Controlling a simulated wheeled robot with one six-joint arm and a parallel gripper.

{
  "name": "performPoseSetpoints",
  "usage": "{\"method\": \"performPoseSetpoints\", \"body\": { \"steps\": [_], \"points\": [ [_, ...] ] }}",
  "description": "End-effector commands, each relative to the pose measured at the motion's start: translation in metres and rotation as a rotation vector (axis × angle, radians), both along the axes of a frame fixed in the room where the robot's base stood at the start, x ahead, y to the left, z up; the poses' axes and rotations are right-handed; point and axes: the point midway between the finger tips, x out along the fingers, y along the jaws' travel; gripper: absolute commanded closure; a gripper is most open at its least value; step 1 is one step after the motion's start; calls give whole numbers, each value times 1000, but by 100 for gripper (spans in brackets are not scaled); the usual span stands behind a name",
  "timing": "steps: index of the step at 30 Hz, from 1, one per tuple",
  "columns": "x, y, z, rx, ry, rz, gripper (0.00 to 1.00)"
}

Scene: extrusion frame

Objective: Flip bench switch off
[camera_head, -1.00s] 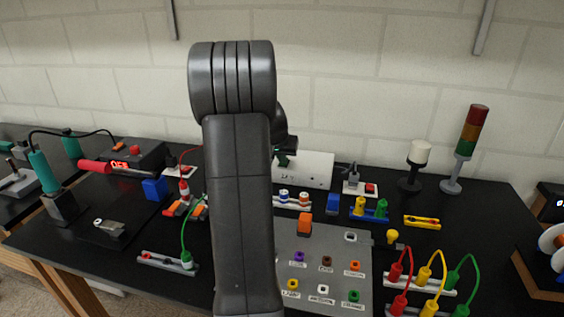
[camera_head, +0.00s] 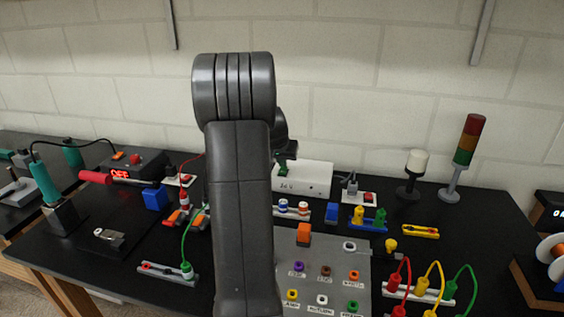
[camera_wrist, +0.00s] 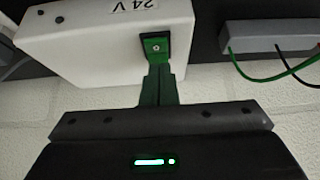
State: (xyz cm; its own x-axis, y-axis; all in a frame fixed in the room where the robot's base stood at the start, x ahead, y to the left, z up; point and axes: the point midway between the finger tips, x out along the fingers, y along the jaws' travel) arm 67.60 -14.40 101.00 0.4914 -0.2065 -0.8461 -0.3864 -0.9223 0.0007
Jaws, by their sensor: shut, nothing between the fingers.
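A white box (camera_wrist: 95,38) labelled 24V fills the upper left of the wrist view. On its face is a small dark square switch (camera_wrist: 146,41); its position cannot be told. My gripper (camera_wrist: 157,66) has green fingers, shut and empty, with their tips overlapping the switch in the picture. Whether they touch it cannot be told. In the head view the white box (camera_head: 312,178) stands at the back of the bench, with the green fingertips (camera_head: 284,171) at its left end. My arm hides part of the bench there.
A grey socket panel (camera_head: 337,262) lies in front of the box. A small grey unit with a red button (camera_head: 367,197) stands right of it. A signal tower (camera_head: 467,150) and a white lamp (camera_head: 416,162) stand back right. A grey block with cables (camera_wrist: 275,43) shows in the wrist view.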

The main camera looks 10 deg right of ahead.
Motion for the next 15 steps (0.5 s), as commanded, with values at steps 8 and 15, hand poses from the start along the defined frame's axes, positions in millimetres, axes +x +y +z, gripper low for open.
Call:
{"method": "performPoseSetpoints", "body": {
  "steps": [8, 15],
  "points": [
    [-7, -3, 47, -1, -3, 1, 100],
    [-38, 11, 72, 0, -5, 2, 100]
  ]
}}
